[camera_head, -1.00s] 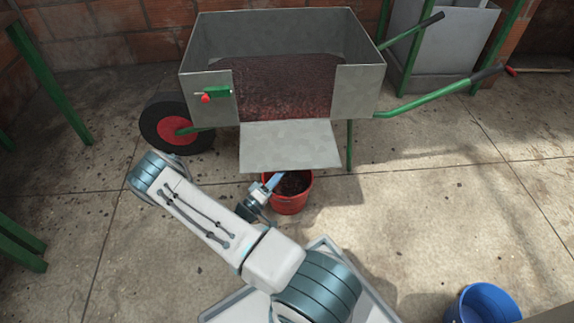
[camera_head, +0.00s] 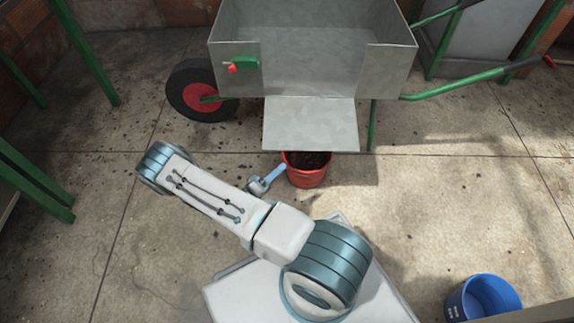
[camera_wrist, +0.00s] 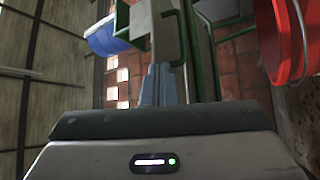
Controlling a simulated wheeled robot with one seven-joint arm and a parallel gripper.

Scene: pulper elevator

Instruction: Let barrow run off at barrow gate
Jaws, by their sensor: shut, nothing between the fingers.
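The grey metal barrow (camera_head: 230,90) stands at the top of the head view, its visible inside bare. Its front gate (camera_head: 312,125) is a flat plate lowered below the front opening. A green latch with a red knob (camera_head: 240,66) sits on the front left panel. A red bucket (camera_head: 306,178) with dark contents stands under the gate's lower edge; its side also shows in the wrist view (camera_wrist: 268,30). My gripper (camera_head: 281,171) is shut and empty, just left of the bucket rim. Its blue fingers (camera_wrist: 160,82) point upward in the wrist view.
A blue bucket (camera_head: 482,298) stands at the lower right. Green legs (camera_head: 85,50) stand at the left, and a grey bin (camera_head: 490,40) is behind the barrow's handles. The concrete floor right of the red bucket is clear.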

